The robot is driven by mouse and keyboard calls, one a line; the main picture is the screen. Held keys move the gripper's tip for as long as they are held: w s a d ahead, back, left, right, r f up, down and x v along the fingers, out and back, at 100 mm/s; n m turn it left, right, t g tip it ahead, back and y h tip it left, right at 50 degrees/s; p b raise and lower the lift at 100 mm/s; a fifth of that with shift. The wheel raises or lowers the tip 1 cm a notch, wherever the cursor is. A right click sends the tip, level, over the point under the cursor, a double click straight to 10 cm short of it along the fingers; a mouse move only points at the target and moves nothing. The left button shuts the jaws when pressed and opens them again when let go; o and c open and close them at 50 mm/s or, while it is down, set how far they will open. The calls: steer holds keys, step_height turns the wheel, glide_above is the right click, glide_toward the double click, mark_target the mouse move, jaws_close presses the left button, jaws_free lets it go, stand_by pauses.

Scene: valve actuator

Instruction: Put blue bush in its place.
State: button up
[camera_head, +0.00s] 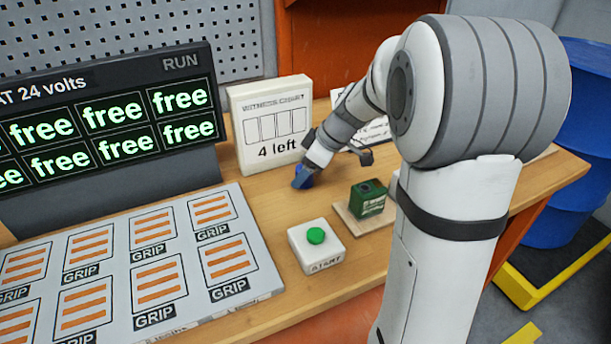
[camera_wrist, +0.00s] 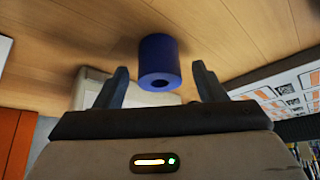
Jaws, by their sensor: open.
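The blue bush (camera_wrist: 158,62) is a short cylinder with a hole in its end. In the wrist view it stands on the wooden table between and just beyond my gripper's two fingers (camera_wrist: 160,88). The fingers are apart, and a gap shows on each side of the bush. In the head view the blue bush (camera_head: 304,178) is partly hidden by my gripper (camera_head: 303,172), which reaches down to it on the bench. A green block (camera_head: 368,199) sits on a small wooden base to the right. I cannot tell which spot is the bush's place.
A white box with a green START button (camera_head: 316,247) stands in front. A white counter box reading "4 left" (camera_head: 270,125) stands behind. A board with GRIP pads (camera_head: 190,255) lies to the left, below a dark display (camera_head: 115,125). A blue drum (camera_head: 570,150) is at the right.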

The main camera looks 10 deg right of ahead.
steer(key=shift+w+a+f, duration=0.15)
steer(key=shift+f, duration=0.25)
steer(key=shift+r, duration=0.1)
steer(key=c, duration=1.2)
